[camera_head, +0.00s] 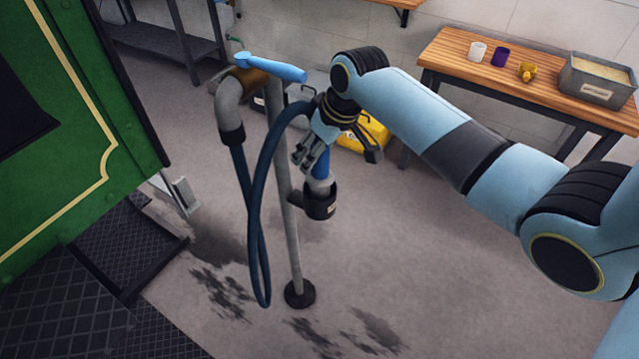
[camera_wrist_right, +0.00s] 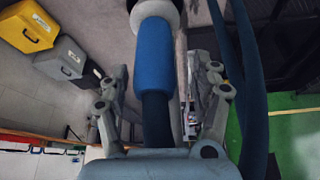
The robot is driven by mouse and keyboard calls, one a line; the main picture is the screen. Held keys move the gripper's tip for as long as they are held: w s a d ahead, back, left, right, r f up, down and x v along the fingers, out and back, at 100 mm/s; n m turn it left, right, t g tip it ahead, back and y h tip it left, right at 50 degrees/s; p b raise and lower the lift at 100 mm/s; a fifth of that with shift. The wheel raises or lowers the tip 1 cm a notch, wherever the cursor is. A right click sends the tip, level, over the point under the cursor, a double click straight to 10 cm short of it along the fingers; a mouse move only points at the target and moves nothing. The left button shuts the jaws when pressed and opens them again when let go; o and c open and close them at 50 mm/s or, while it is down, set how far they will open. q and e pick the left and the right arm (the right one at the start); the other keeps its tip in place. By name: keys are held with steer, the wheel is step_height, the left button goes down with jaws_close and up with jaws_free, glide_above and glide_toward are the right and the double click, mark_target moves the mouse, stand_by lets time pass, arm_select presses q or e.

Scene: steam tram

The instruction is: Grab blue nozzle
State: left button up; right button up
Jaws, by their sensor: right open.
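The blue nozzle (camera_head: 321,168) hangs in a dark holder (camera_head: 320,201) on the grey standpipe (camera_head: 284,200). In the right wrist view the nozzle (camera_wrist_right: 155,62) shows as a blue grip with a pale collar, between the two fingers. My right gripper (camera_head: 336,152) is open, with its fingers on either side of the nozzle. I cannot tell whether either finger touches it. The dark blue hose (camera_head: 255,200) loops from the standpipe's bent outlet (camera_head: 229,108) up to the gripper, which hides part of it. My left gripper is not in view.
A light blue lever (camera_head: 272,67) tops the standpipe. A green tram side (camera_head: 60,120) with dark steps (camera_head: 125,245) stands left. A yellow case (camera_head: 365,135) lies behind the gripper. A wooden bench (camera_head: 470,57) stands back right. The front floor is clear, with wet patches.

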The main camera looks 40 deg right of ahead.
mark_target(320, 179)
steer(key=x, duration=0.4)
steer(key=shift+d+f, duration=0.25)
steer(key=shift+f, duration=0.1)
steer(key=shift+s, duration=0.1)
steer(key=shift+c, duration=0.4)
jaws_close()
steer(key=shift+r, duration=0.1)
